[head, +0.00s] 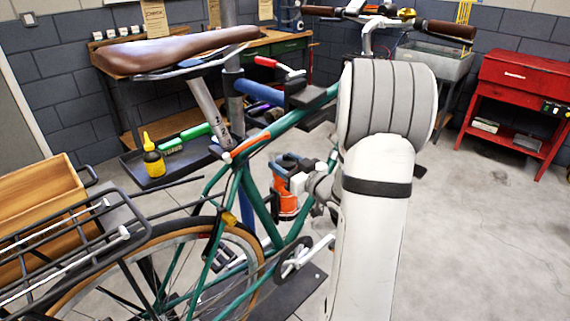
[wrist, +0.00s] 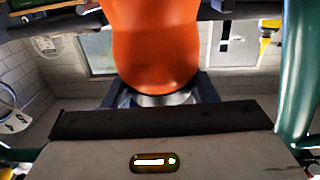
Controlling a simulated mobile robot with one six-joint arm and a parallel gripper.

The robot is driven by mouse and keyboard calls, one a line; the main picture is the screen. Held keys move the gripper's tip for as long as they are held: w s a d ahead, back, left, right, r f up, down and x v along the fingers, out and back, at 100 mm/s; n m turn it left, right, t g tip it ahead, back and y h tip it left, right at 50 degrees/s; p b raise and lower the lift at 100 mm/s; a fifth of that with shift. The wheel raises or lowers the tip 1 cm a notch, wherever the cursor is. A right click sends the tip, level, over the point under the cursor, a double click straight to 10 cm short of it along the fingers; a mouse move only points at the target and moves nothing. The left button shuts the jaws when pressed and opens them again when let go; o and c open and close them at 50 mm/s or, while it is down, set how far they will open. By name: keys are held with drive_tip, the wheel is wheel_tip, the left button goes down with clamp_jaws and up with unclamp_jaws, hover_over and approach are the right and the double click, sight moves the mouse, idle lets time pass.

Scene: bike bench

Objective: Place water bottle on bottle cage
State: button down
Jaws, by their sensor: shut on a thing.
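The water bottle (head: 287,203) is orange with a dark top and stands roughly upright inside the open triangle of the green bike frame (head: 259,205). My gripper (head: 292,184) is shut on it, reaching in from the right. In the wrist view the orange bottle (wrist: 155,45) fills the upper middle, close to the camera. I cannot make out the bottle cage clearly; the bottle, gripper and arm cover much of that part of the frame. I cannot tell whether the bottle touches a cage.
Green frame tubes (wrist: 297,75) pass close to my gripper at the right of the wrist view. The crank (head: 305,257) is below the bottle. A brown saddle (head: 175,50) and rear rack (head: 60,235) are to the left. Open floor (head: 490,240) lies right, before a red cart (head: 515,75).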

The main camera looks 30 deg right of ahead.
drive_tip(key=shift+f, duration=0.1)
drive_tip(key=c, duration=0.6)
unclamp_jaws()
